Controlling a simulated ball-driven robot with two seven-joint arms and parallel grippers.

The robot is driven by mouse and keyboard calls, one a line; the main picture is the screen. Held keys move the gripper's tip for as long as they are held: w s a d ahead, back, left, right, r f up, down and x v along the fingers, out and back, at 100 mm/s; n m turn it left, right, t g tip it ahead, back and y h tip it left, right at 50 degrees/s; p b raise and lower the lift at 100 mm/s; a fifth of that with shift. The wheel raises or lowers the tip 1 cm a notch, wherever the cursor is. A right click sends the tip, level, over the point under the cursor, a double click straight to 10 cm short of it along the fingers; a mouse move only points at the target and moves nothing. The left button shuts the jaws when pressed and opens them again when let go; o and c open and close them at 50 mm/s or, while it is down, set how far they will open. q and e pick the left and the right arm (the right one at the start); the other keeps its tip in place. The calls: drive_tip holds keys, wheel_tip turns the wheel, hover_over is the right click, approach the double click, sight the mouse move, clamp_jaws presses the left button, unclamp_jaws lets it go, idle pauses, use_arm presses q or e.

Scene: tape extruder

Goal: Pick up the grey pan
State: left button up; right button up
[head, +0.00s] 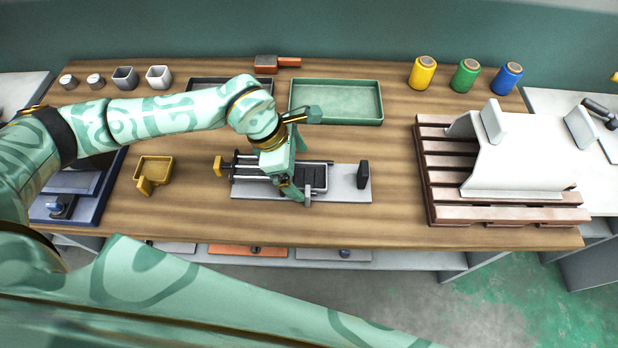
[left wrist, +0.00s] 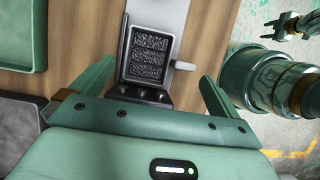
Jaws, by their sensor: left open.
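The grey pan appears to be the small dark rectangular pan (head: 316,178) on the tape extruder's grey base (head: 340,183). Its grey handle sticks out toward the table's front edge. In the left wrist view the pan (left wrist: 148,50) has grainy, raised patterning inside, and its handle points right. My left gripper (head: 306,155) is open and empty, its fingers spread on either side of the extruder, behind and partly over the pan.
A yellow pan (head: 154,170) lies left of the extruder. Behind are a green tray (head: 337,81), an orange-handled pan (head: 266,64), small cups (head: 125,78) and coloured spools (head: 423,72). A wooden pallet (head: 440,190) with a white machine (head: 510,165) stands right; table between is clear.

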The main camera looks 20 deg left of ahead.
sight(312, 182)
use_arm(q)
drive_tip(key=b+x, duration=0.1)
drive_tip(key=x, duration=0.4)
drive_tip(key=shift+w+d+f+b, duration=0.1)
drive_tip(key=shift+w+d+b, duration=0.05)
drive_tip(key=shift+b, duration=0.2)
drive_tip(key=c, duration=0.7)
drive_tip(key=shift+o, duration=0.2)
